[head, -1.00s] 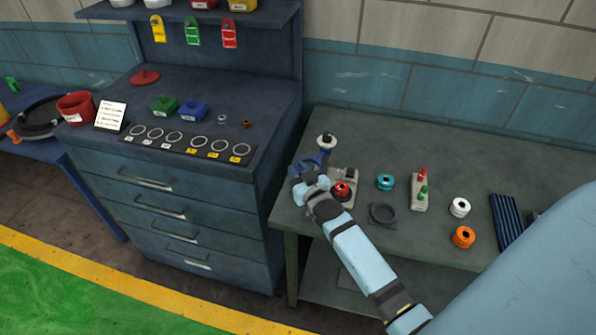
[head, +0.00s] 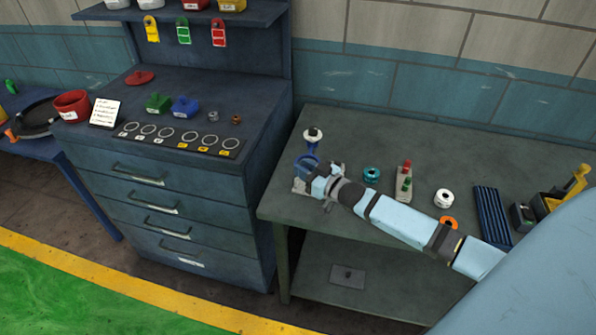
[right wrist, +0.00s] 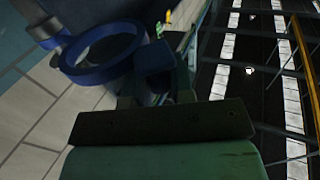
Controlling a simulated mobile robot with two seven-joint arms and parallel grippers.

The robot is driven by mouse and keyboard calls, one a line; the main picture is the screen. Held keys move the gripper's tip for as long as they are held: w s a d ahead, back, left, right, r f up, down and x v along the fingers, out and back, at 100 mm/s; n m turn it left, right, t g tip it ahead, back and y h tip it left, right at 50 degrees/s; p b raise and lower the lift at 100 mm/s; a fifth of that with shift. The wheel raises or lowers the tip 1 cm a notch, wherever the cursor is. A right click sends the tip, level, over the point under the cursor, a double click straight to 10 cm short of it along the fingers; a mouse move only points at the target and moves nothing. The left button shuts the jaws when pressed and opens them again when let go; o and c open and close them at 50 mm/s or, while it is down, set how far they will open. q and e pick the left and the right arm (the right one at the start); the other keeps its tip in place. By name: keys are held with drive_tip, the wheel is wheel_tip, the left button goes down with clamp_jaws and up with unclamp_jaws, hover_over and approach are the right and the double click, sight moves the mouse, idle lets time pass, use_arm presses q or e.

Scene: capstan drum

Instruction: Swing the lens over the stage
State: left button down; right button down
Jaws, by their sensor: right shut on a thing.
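The lens is a blue ring (head: 307,163) on an arm that pivots on a post with a white top (head: 313,134), at the left end of the grey-green bench. In the right wrist view the blue ring (right wrist: 103,52) is large and close. My right gripper (head: 314,180) is at the ring's near side, shut on the lens's blue grip piece (right wrist: 153,58). A pale plate (head: 299,187), apparently the stage's base, shows just beside the gripper. My gripper and forearm hide the rest of it. My left gripper is out of view.
On the bench (head: 410,130) are a teal spool (head: 372,174), a stand with red and green pegs (head: 405,182), a white spool (head: 444,198), a partly hidden orange spool (head: 448,222) and a ribbed blue block (head: 491,215). The back of the bench is clear. A drawer cabinet (head: 170,200) stands left.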

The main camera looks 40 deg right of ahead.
drive_tip(key=shift+s+d+f+n+g+y+b, duration=0.1)
drive_tip(key=shift+s+d+n+g+y+b, duration=0.4)
drive_tip(key=shift+d+n+y, duration=0.4)
drive_tip(key=s+d+n+g+y+b, duration=0.3)
drive_tip(key=d+n+g+y+b, duration=0.3)
drive_tip(key=d+y+b, duration=0.1)
drive_tip(key=shift+s+d+y, duration=0.25)
drive_tip(key=shift+d+y, duration=0.05)
drive_tip(key=shift+y, duration=0.3)
drive_tip(key=shift+r, duration=0.2)
drive_tip(key=c, duration=1)
unclamp_jaws()
drive_tip(key=shift+s+d+f, duration=0.1)
